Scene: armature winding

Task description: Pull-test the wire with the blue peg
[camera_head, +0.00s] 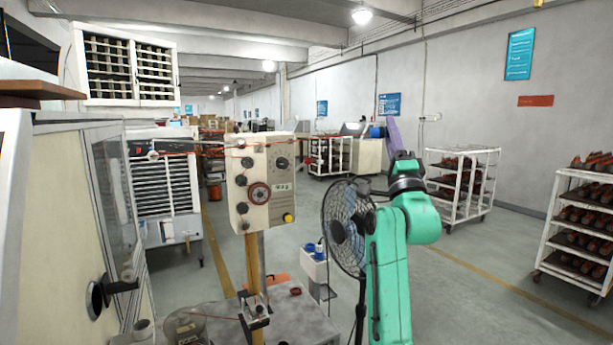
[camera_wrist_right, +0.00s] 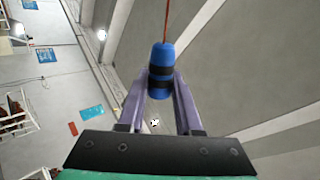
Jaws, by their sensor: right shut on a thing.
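The blue peg (camera_wrist_right: 161,70), with dark bands, is gripped between the two purple fingers of my right gripper (camera_wrist_right: 163,88). A thin red wire (camera_wrist_right: 167,22) runs from the peg's tip out of the top of the right wrist view. In the head view the peg (camera_head: 377,132) shows at the tip of my raised right gripper (camera_head: 389,131), pointing left. There the wire runs roughly level from the peg's side across the cream winding machine panel (camera_head: 262,170) to the left. My left gripper is out of view.
A black fan (camera_head: 346,225) stands close to the left of my right arm. A grey bench (camera_head: 300,322) lies below the panel. White racks (camera_head: 462,183) of dark red parts stand at the right. Free floor lies between them and my arm.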

